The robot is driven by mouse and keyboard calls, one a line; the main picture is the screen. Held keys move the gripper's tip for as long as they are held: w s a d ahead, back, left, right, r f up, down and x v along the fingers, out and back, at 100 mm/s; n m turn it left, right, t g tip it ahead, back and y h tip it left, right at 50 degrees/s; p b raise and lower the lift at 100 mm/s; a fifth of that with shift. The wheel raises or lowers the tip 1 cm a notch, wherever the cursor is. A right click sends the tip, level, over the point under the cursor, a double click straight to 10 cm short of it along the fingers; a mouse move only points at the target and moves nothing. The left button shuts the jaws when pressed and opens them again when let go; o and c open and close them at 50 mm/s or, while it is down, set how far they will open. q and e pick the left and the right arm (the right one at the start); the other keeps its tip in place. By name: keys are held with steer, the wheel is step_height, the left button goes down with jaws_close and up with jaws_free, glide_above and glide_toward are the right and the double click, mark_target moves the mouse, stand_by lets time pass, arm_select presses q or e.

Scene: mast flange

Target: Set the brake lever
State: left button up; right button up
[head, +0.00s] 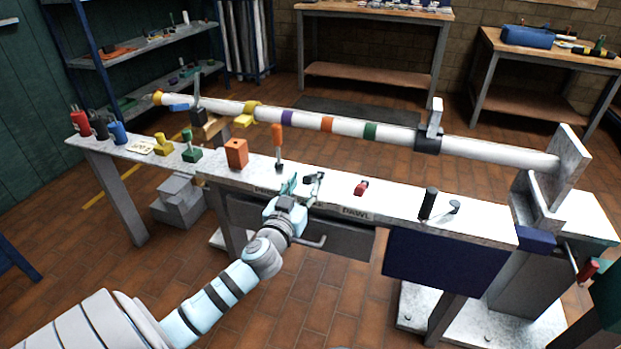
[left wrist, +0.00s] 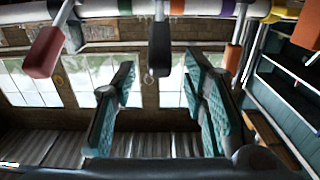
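My left gripper (head: 290,188) is at the front edge of the grey bench (head: 400,208), beside a short lever with a black handle (head: 316,178). In the left wrist view, which appears upside down, the gripper (left wrist: 158,86) is open and empty. The black handle (left wrist: 159,50) shows between its two teal fingers, near the tips; I cannot tell whether they touch. A red-handled lever (head: 361,187) and an upright orange-handled lever (head: 277,140) stand on either side. A label reading about "PAWL" is on the front edge; another is partly hidden, so I cannot tell which lever is the brake.
A white pole (head: 480,149) with coloured bands lies behind the levers. An orange block (head: 236,152) stands left of the orange lever. A tall black handle (head: 428,203) stands farther right. A dark blue panel (head: 440,268) hangs in front. My right gripper is not in view.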

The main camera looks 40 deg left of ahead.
mark_target(310, 175)
arm_select(q)
steer(key=x, duration=0.5)
steer(key=shift+c, duration=0.4)
jaws_close()
steer(key=shift+f, duration=0.1)
